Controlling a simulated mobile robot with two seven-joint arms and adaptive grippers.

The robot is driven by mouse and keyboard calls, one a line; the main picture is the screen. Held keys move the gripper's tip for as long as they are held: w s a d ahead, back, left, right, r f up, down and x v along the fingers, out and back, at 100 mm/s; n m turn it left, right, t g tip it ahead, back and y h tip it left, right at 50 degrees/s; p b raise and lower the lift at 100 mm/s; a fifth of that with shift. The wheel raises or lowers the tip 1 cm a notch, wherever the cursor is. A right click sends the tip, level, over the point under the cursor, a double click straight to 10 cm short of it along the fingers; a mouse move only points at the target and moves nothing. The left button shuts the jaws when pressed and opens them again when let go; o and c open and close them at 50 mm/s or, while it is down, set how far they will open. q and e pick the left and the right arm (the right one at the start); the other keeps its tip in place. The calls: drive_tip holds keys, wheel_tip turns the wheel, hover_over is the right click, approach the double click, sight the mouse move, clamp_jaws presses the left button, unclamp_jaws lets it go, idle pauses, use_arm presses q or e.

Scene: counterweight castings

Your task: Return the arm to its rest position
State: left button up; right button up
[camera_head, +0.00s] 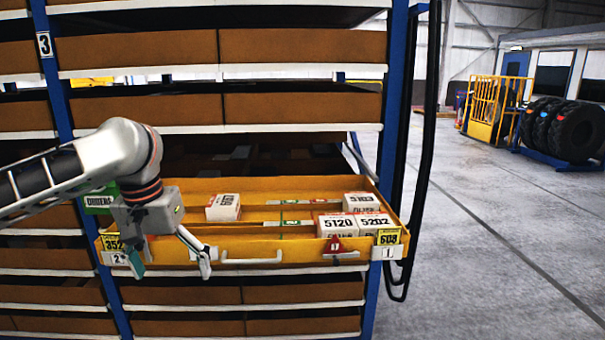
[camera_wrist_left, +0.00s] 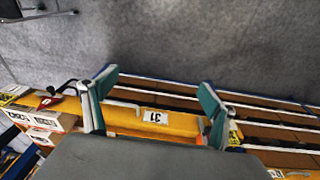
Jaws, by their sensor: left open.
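My left gripper (camera_head: 170,260) is in front of the left part of an open yellow drawer (camera_head: 262,250) in the head view. Its two fingers are spread apart with nothing between them. In the left wrist view the gripper (camera_wrist_left: 155,105) shows two teal fingers, with the drawer's yellow front (camera_wrist_left: 160,120) and a label "31" visible between them. I cannot tell whether a finger touches the drawer. My right gripper is not in view.
White boxes marked 5120 (camera_head: 337,226), 5202 (camera_head: 375,224) and 5103 (camera_head: 361,202) sit at the drawer's right; another box (camera_head: 223,207) sits left of its middle. A blue-framed rack (camera_head: 393,100) surrounds the drawer. Open floor (camera_head: 500,230) lies to the right.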

use_arm(q)
drive_tip(key=d+f+m+t+h, duration=0.2)
drive_tip(key=d+f+h, duration=0.2)
drive_tip(key=d+f, duration=0.8)
drive_tip(key=d+f+m+t+h, duration=0.1)
drive_tip(key=d+f+h, duration=0.3)
drive_tip(key=d+f, duration=0.75)
drive_tip(key=s+a+f+t+y, duration=0.1)
drive_tip(key=s+a+f+t, duration=0.1)
drive_tip(key=s+a+f, duration=0.4)
drive_tip(key=s+a+f+t+y, duration=0.1)
drive_tip(key=s+a+f+t, duration=0.15)
drive_tip(key=f, duration=0.55)
drive_tip(key=s+a+f+y, duration=0.2)
drive_tip(key=s+a+f, duration=0.2)
drive_tip(key=s+a, duration=0.2)
drive_tip(key=s+a+f+m+t+y, duration=0.1)
drive_tip(key=s+a+f+y, duration=0.1)
drive_tip(key=s+a, duration=0.4)
drive_tip(key=shift+s+f, duration=0.2)
drive_tip(key=shift+f, duration=0.65)
